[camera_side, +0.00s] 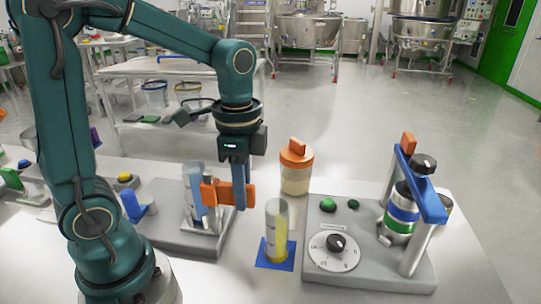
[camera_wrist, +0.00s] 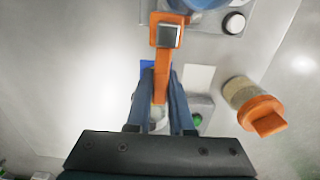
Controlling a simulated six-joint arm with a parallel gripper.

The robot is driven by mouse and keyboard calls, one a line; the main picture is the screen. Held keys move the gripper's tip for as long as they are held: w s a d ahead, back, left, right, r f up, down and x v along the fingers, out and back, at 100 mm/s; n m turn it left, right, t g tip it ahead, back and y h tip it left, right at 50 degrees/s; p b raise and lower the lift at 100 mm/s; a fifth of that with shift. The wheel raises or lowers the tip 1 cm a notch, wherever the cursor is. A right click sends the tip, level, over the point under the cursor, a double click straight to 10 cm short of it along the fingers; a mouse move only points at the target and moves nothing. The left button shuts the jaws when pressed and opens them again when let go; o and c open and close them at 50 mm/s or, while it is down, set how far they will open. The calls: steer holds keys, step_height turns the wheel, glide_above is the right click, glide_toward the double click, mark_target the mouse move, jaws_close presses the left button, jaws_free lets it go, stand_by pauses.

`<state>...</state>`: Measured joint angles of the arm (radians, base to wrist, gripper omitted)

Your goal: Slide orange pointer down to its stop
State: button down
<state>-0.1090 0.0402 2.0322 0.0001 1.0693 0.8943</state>
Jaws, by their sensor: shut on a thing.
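The orange pointer (camera_side: 211,193) sits on the upright post of a grey-based device (camera_side: 180,232) with a clear cylinder (camera_side: 194,178). My gripper (camera_side: 240,198) points down, with its blue fingers closed around the pointer's right-hand arm. In the wrist view the orange pointer (camera_wrist: 160,88) runs as a narrow bar between the two fingers (camera_wrist: 161,98), and its square collar surrounds the silver post. The pointer stands above the device's base. The post's lower part and the stop are not clearly visible in either view.
A clear cylinder with yellow contents (camera_side: 277,235) stands on a blue mat (camera_side: 266,262), close to the right of my gripper. An orange-lidded jar (camera_side: 296,172) is behind it. A grey dial panel (camera_side: 372,268) with a blue-barred frame (camera_side: 425,192) stands at right.

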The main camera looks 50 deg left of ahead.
step_height(320, 180, down, 7)
steer(key=shift+f, duration=0.2)
stand_by(0.5)
steer(key=c, duration=0.8)
jaws_free()
steer(key=shift+r, duration=2.6)
